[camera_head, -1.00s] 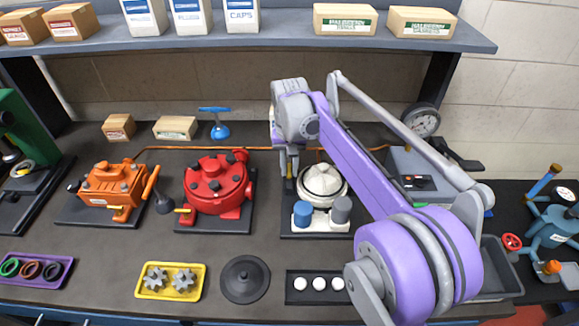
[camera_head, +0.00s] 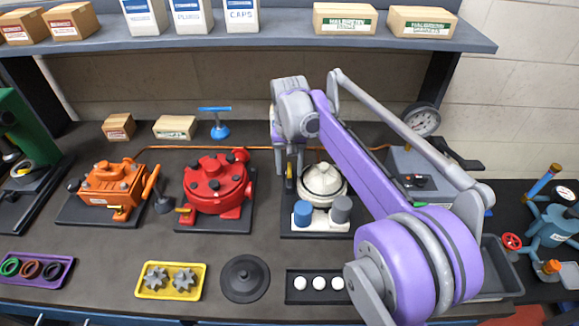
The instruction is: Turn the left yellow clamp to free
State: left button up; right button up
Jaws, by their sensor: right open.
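The white-topped motor (camera_head: 322,183) stands on a dark base plate, with a blue cylinder (camera_head: 302,214) and a grey cylinder (camera_head: 340,209) on its front block. A small yellow piece (camera_head: 289,183), which looks like the left yellow clamp, shows at the motor's left side. My right gripper (camera_head: 288,172) points down there, open, with its fingers close around or beside the yellow piece. I cannot tell whether they touch it. My left gripper is not in view.
The red motor (camera_head: 215,184) and orange motor (camera_head: 108,187) stand to the left. In front lie a yellow tray (camera_head: 142,292) with gears, a black disc (camera_head: 245,279) and a black tray (camera_head: 296,296) with white balls. A shelf (camera_head: 280,39) with boxes spans the back.

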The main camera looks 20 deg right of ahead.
aim_at(290, 168)
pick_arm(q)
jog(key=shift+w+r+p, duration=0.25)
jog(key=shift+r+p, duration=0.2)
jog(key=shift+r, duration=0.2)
pick_arm(e)
notch_tip(290, 168, up, 10)
jog(key=shift+r, duration=0.25)
